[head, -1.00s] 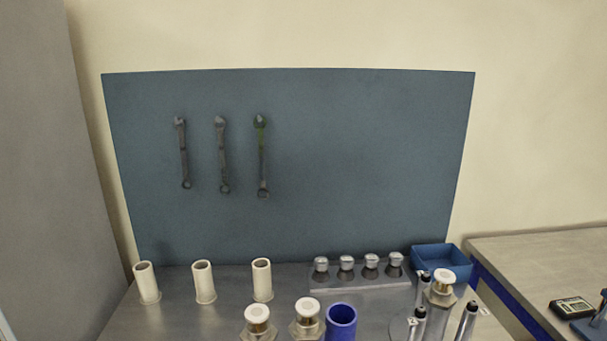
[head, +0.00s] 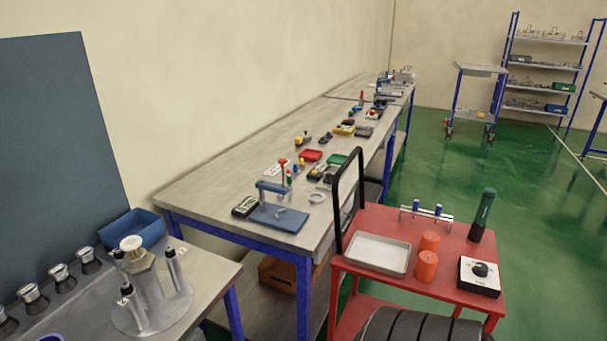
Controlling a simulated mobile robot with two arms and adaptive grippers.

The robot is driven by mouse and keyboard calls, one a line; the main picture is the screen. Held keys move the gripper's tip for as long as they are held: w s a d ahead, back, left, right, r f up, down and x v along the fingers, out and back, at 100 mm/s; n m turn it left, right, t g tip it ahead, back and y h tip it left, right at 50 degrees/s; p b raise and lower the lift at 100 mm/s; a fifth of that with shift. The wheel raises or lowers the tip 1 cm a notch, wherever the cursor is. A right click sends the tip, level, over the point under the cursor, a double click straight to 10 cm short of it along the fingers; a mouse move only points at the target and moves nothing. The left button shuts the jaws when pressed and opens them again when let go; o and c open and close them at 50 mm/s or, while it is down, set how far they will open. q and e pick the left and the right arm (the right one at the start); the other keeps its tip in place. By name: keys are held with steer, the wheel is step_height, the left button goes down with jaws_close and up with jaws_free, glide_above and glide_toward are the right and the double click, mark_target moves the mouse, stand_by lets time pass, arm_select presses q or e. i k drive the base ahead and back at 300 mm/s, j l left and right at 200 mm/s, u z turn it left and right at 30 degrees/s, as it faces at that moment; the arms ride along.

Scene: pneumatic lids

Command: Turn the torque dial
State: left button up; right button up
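The torque dial (head: 479,270) is a black knob on a white-topped box (head: 480,279). The box sits at the front right corner of a red cart (head: 386,223), in the lower right of the head view. The markings beside the knob are too small to read. Neither of my grippers shows in this view.
The cart also carries a metal tray (head: 378,254), two orange cylinders (head: 427,264), a dark green tool (head: 483,215) and a small rack (head: 427,214). Green floor (head: 540,230) is open to the right.

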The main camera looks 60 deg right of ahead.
mark_target(481, 269)
steer(key=z, duration=2.8)
steer(key=i+l+z, duration=0.2)
steer(key=i+z, duration=0.15)
steer(key=i, duration=0.25)
